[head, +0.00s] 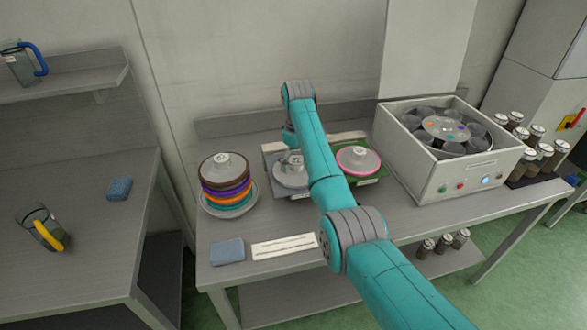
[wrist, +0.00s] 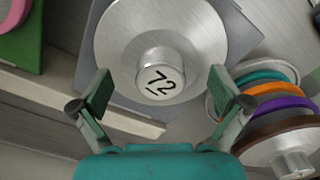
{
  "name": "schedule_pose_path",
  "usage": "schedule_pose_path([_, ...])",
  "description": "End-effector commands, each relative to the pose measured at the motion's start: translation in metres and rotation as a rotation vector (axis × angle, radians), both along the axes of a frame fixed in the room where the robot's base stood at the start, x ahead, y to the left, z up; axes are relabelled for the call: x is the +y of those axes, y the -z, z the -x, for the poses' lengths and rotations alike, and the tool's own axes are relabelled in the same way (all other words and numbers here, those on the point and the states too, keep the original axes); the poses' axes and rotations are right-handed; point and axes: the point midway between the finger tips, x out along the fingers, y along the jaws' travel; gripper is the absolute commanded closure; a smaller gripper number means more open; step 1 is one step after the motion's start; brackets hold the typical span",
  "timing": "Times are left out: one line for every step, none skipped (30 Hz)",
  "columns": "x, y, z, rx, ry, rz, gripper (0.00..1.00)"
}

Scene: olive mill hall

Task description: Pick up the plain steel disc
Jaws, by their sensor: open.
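The plain steel disc (wrist: 125,45) has no coloured rim and lies on a grey mat (wrist: 250,20) in the wrist view. Its raised knob (wrist: 160,82) bears the marking "72". In the head view the disc (head: 289,178) is partly hidden behind my arm. My gripper (wrist: 160,92) is open, with one finger on each side of the knob in the picture and a visible gap to it. I cannot tell how high the fingers are above the disc. In the head view my gripper (head: 290,150) is small and partly hidden over the disc.
A stack of colour-rimmed discs (head: 226,182) stands left on a round plate. A pink-rimmed disc (head: 358,159) lies right on a green mat (head: 375,172). A white machine (head: 450,165) stands further right. A blue sponge (head: 228,251) and a paper label strip (head: 285,246) lie in front.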

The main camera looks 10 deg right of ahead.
Motion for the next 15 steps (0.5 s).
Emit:
schedule_pose_path([-0.0001,0.0003,-0.0002,-0.001,0.0,0.0,0.0])
schedule_pose_path([0.0,0.0002,-0.0002,-0.001,0.0,0.0,0.0])
schedule_pose_path([0.0002,0.0,-0.0002,-0.001,-0.001,0.0,0.0])
schedule_pose_path([0.0002,0.0,-0.0002,-0.001,-0.001,0.0,0.0])
schedule_pose_path([0.0002,0.0,-0.0002,-0.001,-0.001,0.0,0.0])
schedule_pose_path([0.0003,0.0,-0.0003,-0.001,-0.001,0.0,0.05])
schedule_pose_path([0.0003,0.0,-0.0003,-0.001,-0.001,0.0,0.12])
schedule_pose_path([0.0003,0.0,-0.0003,-0.001,-0.001,0.0,0.19])
schedule_pose_path([0.0004,0.0,-0.0002,-0.001,-0.001,0.0,0.26])
schedule_pose_path([0.0004,0.0,-0.0002,-0.001,-0.001,0.0,0.32])
schedule_pose_path([0.0004,0.0,-0.0002,-0.001,-0.001,0.0,0.39])
schedule_pose_path([0.0004,-0.0001,-0.0002,-0.001,-0.001,0.0,0.48])
schedule_pose_path([0.0004,-0.0001,-0.0002,-0.001,-0.001,0.0,0.55])
schedule_pose_path([0.0004,-0.0001,-0.0002,-0.001,-0.001,0.0,0.62])
schedule_pose_path([0.0004,-0.0001,-0.0003,-0.001,-0.001,0.0,0.65])
